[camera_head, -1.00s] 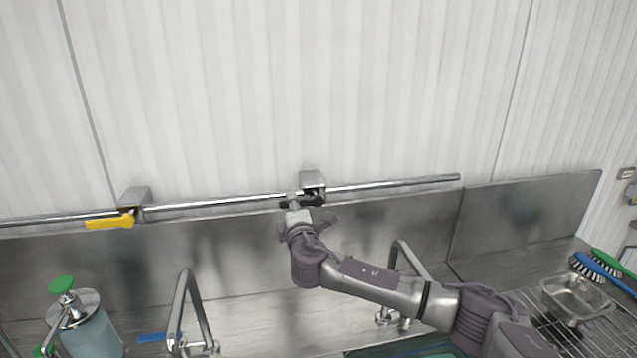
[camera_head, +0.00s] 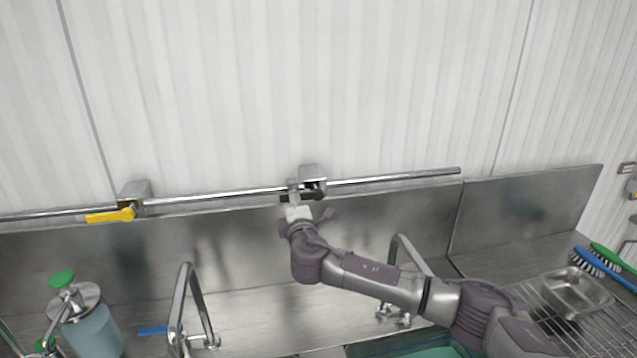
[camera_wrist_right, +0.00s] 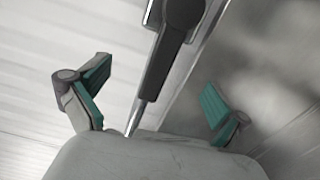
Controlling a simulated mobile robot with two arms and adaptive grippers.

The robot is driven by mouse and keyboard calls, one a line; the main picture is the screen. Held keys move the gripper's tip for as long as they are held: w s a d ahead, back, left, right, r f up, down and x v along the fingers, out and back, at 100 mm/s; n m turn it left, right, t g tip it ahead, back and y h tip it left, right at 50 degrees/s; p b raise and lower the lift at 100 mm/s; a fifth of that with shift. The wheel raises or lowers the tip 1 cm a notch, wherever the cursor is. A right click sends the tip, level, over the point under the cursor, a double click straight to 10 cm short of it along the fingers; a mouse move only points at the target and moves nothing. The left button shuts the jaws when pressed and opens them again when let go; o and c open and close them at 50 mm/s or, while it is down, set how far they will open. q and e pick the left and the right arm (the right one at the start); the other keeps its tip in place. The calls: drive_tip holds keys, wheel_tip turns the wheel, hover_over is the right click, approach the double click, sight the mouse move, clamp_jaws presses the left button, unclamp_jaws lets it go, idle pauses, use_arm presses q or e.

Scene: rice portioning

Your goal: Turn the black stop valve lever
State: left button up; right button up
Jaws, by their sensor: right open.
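The black stop valve lever (camera_head: 300,197) sits on the wall pipe below a grey valve block (camera_head: 313,173), partly hidden behind my right gripper (camera_head: 293,190). In the right wrist view the black lever (camera_wrist_right: 168,70) runs along the pipe between my right gripper's (camera_wrist_right: 155,95) two green-padded fingers. The fingers are spread wide, with a gap on each side of the lever. I cannot tell whether any part of the gripper touches the lever. My left gripper is not in view.
A yellow lever (camera_head: 110,215) sits on the same pipe (camera_head: 215,201) at the left. Below are two bent faucets (camera_head: 184,300), a green-topped bottle (camera_head: 92,325), and a rack with a metal pan (camera_head: 577,292) and brushes at the right. The steel backsplash (camera_head: 400,225) stands close behind.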

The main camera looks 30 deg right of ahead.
drive_tip(key=p+v, duration=0.2)
drive_tip(key=v, duration=0.5)
drive_tip(key=shift+s, duration=0.35)
drive_tip(key=shift+f, duration=0.1)
